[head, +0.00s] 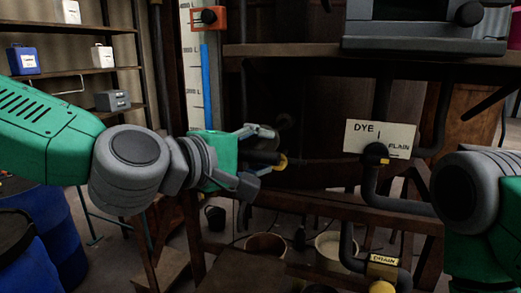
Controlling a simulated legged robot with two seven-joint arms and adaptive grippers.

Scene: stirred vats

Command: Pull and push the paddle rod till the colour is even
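My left gripper (266,158) reaches in from the left in front of the dark vat. Its two grey fingers are spread, one above and one below a short black rod (262,157) with a yellow end (281,161). This looks like the paddle rod's handle. The fingers appear apart from it. The dark vat (318,120) stands behind, and its contents and their colour cannot be seen. A gauge with a blue column (206,85) stands to the left of the vat. My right arm is at the right edge, with its gripper out of view.
A sign reading DYE and PLAIN (380,138) sits above a black valve knob (375,154) on a pipe. A DRAIN tag (383,260) is lower down. A wooden frame crosses below the vat, with buckets (266,245) on the floor. Blue drums (50,225) stand at left.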

